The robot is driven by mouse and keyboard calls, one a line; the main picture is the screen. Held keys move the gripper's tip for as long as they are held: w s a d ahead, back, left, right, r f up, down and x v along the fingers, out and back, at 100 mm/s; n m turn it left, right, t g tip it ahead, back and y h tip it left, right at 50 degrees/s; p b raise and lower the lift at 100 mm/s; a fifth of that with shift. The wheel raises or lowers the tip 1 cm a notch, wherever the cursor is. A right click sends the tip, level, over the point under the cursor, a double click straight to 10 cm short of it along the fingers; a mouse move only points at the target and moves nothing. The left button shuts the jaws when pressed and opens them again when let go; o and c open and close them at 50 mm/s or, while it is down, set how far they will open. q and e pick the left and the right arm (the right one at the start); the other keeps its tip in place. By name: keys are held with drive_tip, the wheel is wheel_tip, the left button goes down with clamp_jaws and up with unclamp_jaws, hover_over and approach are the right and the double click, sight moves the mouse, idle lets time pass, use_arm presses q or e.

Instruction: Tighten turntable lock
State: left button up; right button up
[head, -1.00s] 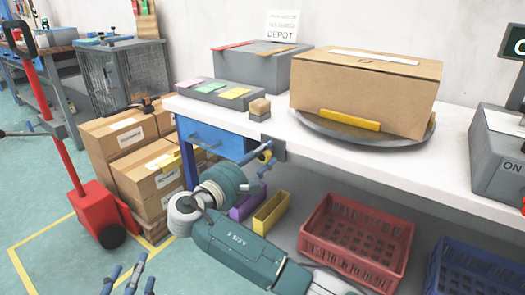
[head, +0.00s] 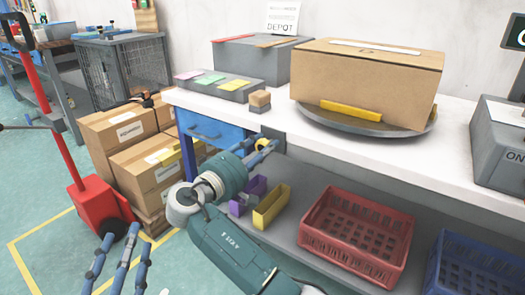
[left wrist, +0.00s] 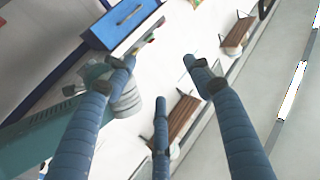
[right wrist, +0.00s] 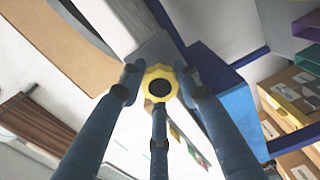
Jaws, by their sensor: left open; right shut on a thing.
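The turntable lock is a yellow knob (head: 262,144) on a dark bracket (head: 279,143) at the bench's front edge. In the right wrist view the knob (right wrist: 147,77) has a scalloped rim and a dark centre. My right gripper (head: 268,149) is shut on it, with blue fingertips around its rim. The turntable (head: 312,115) is a grey round plate with a yellow stop (head: 350,111), and a large cardboard box (head: 365,85) rests on it. My left gripper (head: 118,262) is open and empty, low at the left, away from the bench.
A blue drawer (head: 205,130) hangs under the bench left of the knob. Yellow (head: 271,208) and purple bins and a red crate (head: 355,238) stand below. Stacked boxes (head: 115,130) and a red pallet jack (head: 98,205) are left.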

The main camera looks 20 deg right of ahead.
use_arm(q)
drive_tip(key=shift+s+d+r+t+h+b, duration=0.1)
drive_tip(key=shift+s+r+t+h, duration=0.2)
drive_tip(key=shift+r, duration=0.4)
drive_tip(key=shift+s+r+t+h+b, duration=0.1)
drive_tip(key=shift+r+t, duration=0.25)
drive_tip(key=shift+r, duration=0.4)
drive_tip(key=shift+s+d+r+t+h+b, duration=0.15)
drive_tip(key=shift+r+t, duration=0.2)
drive_tip(key=shift+r, duration=0.35)
use_arm(e)
drive_tip(key=shift+f+m, duration=0.15)
drive_tip(key=shift+m, duration=0.65)
use_arm(q)
drive_tip(key=shift+a, duration=0.1)
use_arm(e)
drive_tip(key=o, duration=1.2)
drive_tip(key=shift+c, duration=0.2)
